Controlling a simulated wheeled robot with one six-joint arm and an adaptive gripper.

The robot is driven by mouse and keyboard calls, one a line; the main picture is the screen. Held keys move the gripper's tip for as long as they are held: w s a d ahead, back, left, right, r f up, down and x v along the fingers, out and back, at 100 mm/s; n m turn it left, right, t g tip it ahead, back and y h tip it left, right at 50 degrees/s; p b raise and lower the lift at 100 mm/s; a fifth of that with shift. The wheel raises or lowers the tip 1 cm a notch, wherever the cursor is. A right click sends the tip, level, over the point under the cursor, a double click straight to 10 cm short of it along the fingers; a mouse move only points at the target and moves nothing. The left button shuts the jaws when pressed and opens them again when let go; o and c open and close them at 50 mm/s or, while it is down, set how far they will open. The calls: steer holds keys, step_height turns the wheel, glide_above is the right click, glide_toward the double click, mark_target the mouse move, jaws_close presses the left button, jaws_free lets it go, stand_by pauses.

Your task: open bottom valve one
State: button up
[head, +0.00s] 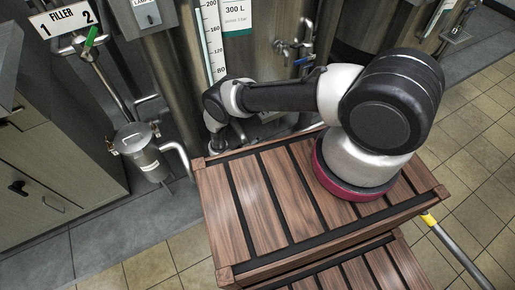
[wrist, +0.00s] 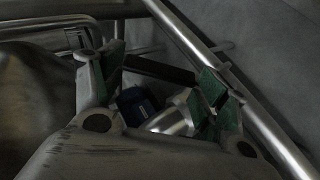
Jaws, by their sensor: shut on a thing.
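In the wrist view my gripper (wrist: 162,85) has its two green-padded fingers set apart, with a dark bar (wrist: 160,71) spanning between the pads. The bar looks like the handle of the bottom valve, and the gripper is shut on it. A dark blue part (wrist: 137,105) and a bright metal pipe piece (wrist: 175,118) show just below the bar, between the fingers. In the head view my arm reaches left and down beside the steel tank (head: 240,75) with the 300 L gauge. The gripper end and the valve are hidden there behind the wooden-slatted platform.
The platform (head: 262,195) fills the middle foreground. A steel canister (head: 138,147) with a curved pipe stands to its left, below the FILLER sign (head: 63,18) and a green-handled lever (head: 91,38). In the wrist view a long metal tube (wrist: 225,82) runs diagonally close by the right finger.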

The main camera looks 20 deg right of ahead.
steer(key=shift+w+a+r, duration=0.1)
steer(key=shift+a, duration=0.1)
stand_by(0.4)
steer(key=o, duration=1.5)
steer(key=shift+c, duration=0.2)
steer(key=v, duration=1.2)
steer(key=shift+f, duration=0.2)
steer(key=shift+a, duration=0.15)
